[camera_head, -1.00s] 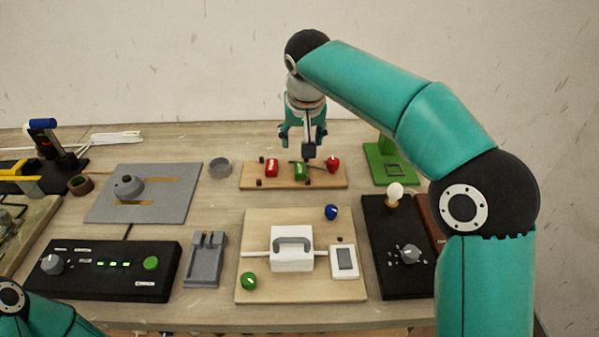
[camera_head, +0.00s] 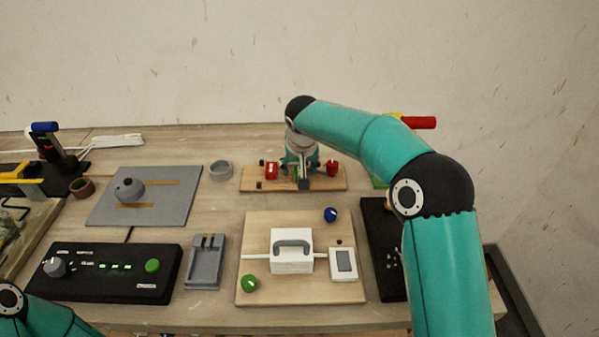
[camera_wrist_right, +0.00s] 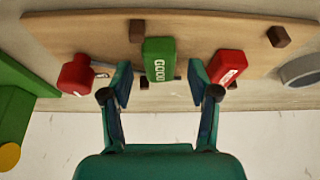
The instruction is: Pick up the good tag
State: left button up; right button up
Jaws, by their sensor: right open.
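The good tag (camera_wrist_right: 159,60) is a green block with white "GOOD" lettering, lying on the wooden board (camera_wrist_right: 75,30) in the right wrist view. My right gripper (camera_wrist_right: 160,82) is open, its two fingertips apart on either side of the tag's near end, with nothing held. In the head view the right gripper (camera_head: 302,172) is down at the board (camera_head: 255,182) and hides most of the green tag. A red tag (camera_wrist_right: 227,66) lies just right of the right fingertip in the wrist view. My left gripper is out of view; only part of my left arm shows.
A red knob-like piece (camera_wrist_right: 76,74) is on the board left of the gripper. Small dark posts (camera_wrist_right: 278,36) stand on the board. A grey ring cup (camera_head: 220,170) is left of it. A second wooden board with a white box (camera_head: 291,262) lies in front.

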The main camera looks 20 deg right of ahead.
jog(key=shift+w+f, duration=0.1)
jog(key=shift+f, duration=0.1)
jog(key=c, duration=1)
jog(key=shift+r, duration=0.1)
